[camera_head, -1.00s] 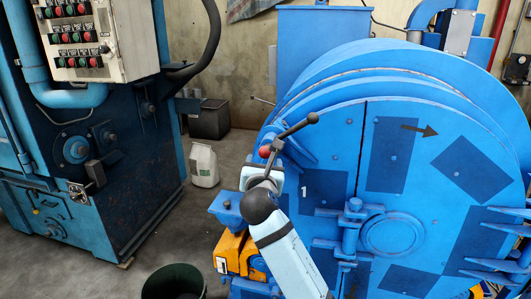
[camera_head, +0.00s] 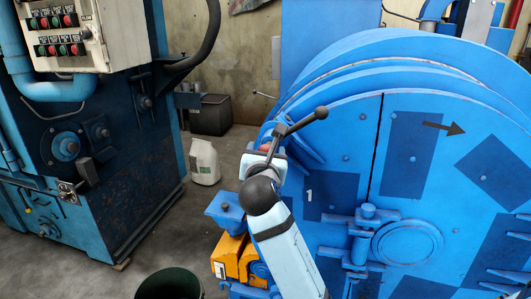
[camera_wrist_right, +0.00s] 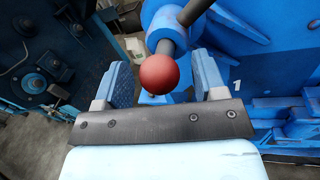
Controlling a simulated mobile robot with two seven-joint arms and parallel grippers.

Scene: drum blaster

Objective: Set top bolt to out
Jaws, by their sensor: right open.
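The top bolt's dark lever (camera_head: 298,124) sits at the upper left of the blue drum door, with a dark ball at its upper right end. A red ball knob (camera_wrist_right: 159,73) is at its near end; only part of it shows in the head view (camera_head: 265,147). My right gripper (camera_wrist_right: 160,82) is open, with one blue-padded finger on each side of the red knob and visible gaps beside it. In the head view my right gripper (camera_head: 268,158) is at the knob, largely hidden by my own wrist. My left gripper is not in view.
The blue drum (camera_head: 400,75) fills the right side, with a hinge-like bracket (camera_head: 362,235) on its door. A blue machine with a button panel (camera_head: 60,35) stands left. A white jug (camera_head: 204,163) and a dark bin (camera_head: 170,285) stand on the floor between.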

